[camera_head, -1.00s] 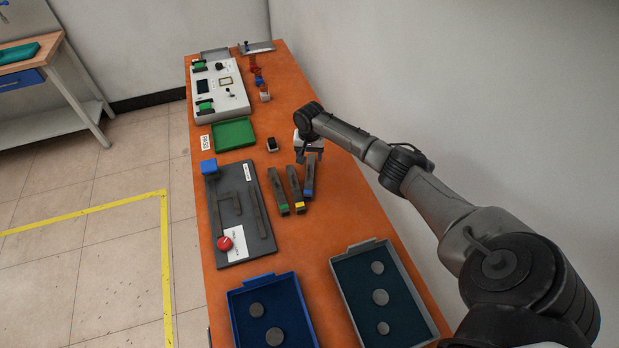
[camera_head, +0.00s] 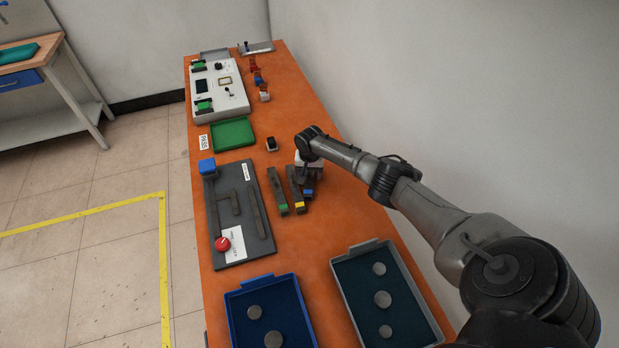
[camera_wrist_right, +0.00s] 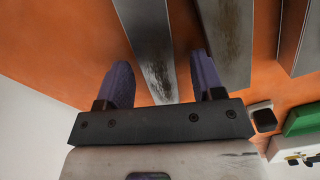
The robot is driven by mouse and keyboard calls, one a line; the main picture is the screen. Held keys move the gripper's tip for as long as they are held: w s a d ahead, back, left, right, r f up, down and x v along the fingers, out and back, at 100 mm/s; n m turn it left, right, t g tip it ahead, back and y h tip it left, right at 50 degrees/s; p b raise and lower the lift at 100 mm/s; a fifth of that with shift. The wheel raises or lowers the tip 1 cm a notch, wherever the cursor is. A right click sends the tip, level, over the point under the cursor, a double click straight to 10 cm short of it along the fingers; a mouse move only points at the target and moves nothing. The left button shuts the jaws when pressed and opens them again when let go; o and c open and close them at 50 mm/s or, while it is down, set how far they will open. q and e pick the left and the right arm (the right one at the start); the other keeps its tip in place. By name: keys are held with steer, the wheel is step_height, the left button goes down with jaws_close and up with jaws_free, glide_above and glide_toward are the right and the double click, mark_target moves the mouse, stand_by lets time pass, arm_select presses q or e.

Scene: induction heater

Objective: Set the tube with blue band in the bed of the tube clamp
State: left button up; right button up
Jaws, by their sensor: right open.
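The tube with blue band (camera_head: 308,193) lies on the orange table, rightmost of three grey tubes in the head view. Beside it lie the yellow-banded tube (camera_head: 295,190) and the green-banded tube (camera_head: 278,190). My right gripper (camera_head: 309,174) is over the far part of the blue-banded tube and partly hides it. In the right wrist view, my open right gripper (camera_wrist_right: 160,62) has one finger on each side of a grey tube (camera_wrist_right: 150,40), by position the blue-banded one; its band is out of view. I cannot tell which fixture is the tube clamp. My left gripper is not in view.
A dark plate (camera_head: 258,240) with a red knob and blue block lies left of the tubes. A green tray (camera_head: 233,133), a small black-and-white block (camera_head: 271,143) and a white machine (camera_head: 233,102) are farther back. Blue (camera_head: 232,310) and grey (camera_head: 345,290) trays stand in front.

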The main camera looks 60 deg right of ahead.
mark_target(310, 174)
steer(key=shift+c, duration=0.3)
steer(key=c, duration=0.4)
jaws_close()
steer(key=shift+r+p, duration=0.65)
steer(key=shift+p, duration=0.1)
step_height(310, 174, up, 4)
steer(key=p, duration=0.4)
steer(key=shift+f, duration=0.1)
steer(key=s+d+r+p, duration=0.1)
steer(key=s+r+p, duration=0.5)
steer(key=s+p, duration=0.5)
steer(key=shift+s+d+p, duration=0.25)
steer(key=shift+d+p, duration=0.15)
steer(key=shift+p, duration=2.7)
